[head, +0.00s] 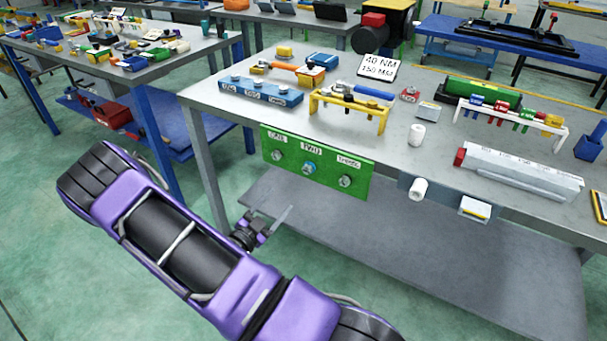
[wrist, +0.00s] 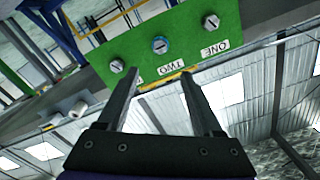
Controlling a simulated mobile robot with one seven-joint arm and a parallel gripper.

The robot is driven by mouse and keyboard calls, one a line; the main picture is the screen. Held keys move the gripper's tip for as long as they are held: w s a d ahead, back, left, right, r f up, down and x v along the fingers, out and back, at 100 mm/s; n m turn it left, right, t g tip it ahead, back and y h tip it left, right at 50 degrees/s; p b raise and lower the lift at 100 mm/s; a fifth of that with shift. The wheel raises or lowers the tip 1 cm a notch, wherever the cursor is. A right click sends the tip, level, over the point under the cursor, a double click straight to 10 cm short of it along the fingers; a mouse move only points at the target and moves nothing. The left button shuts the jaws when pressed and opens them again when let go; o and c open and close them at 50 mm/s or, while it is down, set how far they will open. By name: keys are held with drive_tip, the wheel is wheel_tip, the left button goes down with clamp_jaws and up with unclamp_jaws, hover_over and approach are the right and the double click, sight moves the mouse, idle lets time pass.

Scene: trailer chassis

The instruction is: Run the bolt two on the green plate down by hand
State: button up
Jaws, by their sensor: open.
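The green plate (head: 330,174) hangs upright on the front edge of the grey workbench, with three labelled bolts in a row. Bolt two (head: 309,168) is the middle one and looks bluish around its head; in the wrist view it (wrist: 160,44) sits above the TWO label, which appears upside down. Bolt one (wrist: 211,21) and bolt three (wrist: 117,66) flank it. My gripper (head: 275,221) is open and empty, below and in front of the plate. In the wrist view its fingers (wrist: 159,78) point toward the plate, apart from bolt two. How deep the bolt sits cannot be told.
On the workbench (head: 420,160) are a blue labelled block (head: 260,92), a yellow rack (head: 347,108) and a white bar (head: 520,172). A white roll (head: 419,189) is right of the plate. A lower shelf (head: 430,260) runs beneath. Open floor lies left.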

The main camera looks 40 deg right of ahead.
sight(306, 171)
drive_tip(key=b+x, duration=0.1)
drive_tip(key=x, duration=1.3)
drive_tip(key=shift+w+d, duration=0.1)
drive_tip(key=shift+d, duration=0.05)
clamp_jaws()
